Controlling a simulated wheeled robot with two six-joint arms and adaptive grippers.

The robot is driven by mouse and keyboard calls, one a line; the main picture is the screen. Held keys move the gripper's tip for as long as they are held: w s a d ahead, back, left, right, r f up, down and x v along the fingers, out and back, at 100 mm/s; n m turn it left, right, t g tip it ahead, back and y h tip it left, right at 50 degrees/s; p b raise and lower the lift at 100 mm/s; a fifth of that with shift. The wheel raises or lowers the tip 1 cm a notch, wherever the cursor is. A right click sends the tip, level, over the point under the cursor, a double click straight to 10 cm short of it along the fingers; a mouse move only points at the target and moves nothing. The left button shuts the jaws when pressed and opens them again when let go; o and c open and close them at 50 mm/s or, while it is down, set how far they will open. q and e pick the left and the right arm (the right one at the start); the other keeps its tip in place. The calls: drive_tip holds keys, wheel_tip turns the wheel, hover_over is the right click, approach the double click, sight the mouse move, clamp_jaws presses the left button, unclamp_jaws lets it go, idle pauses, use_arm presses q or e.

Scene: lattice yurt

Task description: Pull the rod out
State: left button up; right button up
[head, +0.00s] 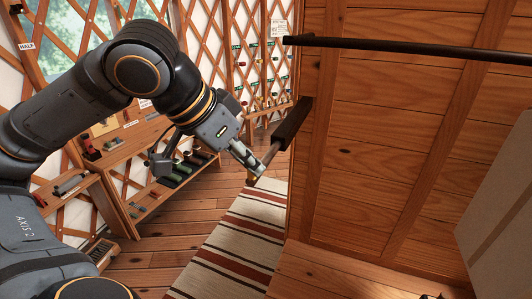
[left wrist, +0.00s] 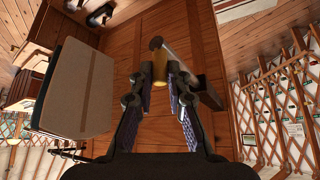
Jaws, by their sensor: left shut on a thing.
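The rod (head: 267,160) is a thin metallic bar that sticks out of a dark sleeve (head: 292,124) on the side of a wooden panel. My left gripper (head: 248,163) is at the rod's outer end. In the left wrist view the rod shows a brass-coloured end (left wrist: 159,66) between the two fingers of my left gripper (left wrist: 160,80), which is shut on it. The fingers hide part of the rod, and how much of it is still inside the sleeve is hidden. My right gripper is not seen.
A long dark bar (head: 410,50) runs along the wooden panel (head: 390,130) above the sleeve. A shelf with several small items (head: 165,185) stands at the left against the lattice wall. A striped rug (head: 240,240) lies on the floor below.

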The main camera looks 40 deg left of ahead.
use_arm(q)
drive_tip(key=shift+s+d+b, duration=0.25)
drive_tip(key=shift+s+b, duration=0.1)
drive_tip(key=shift+s, duration=0.55)
drive_tip(key=shift+s+d+b, duration=0.2)
drive_tip(key=shift+s+b, duration=0.1)
drive_tip(key=shift+s, duration=0.65)
drive_tip(key=shift+s+d+b, duration=0.25)
drive_tip(key=shift+s+b, duration=0.05)
drive_tip(key=shift+s, duration=0.6)
drive_tip(key=shift+s+d+b, duration=0.2)
drive_tip(key=shift+s+b, duration=0.05)
drive_tip(key=shift+s, duration=0.65)
clamp_jaws()
unclamp_jaws()
drive_tip(key=shift+s+d+f, duration=0.1)
drive_tip(key=shift+s+d, duration=0.05)
drive_tip(key=shift+s, duration=0.6)
drive_tip(key=shift+s+d, duration=0.1)
drive_tip(key=shift+s, duration=0.6)
drive_tip(key=shift+s+d+b, duration=0.2)
drive_tip(key=shift+s+b, duration=0.15)
drive_tip(key=shift+s, duration=0.2)
drive_tip(key=shift+s, duration=0.1)
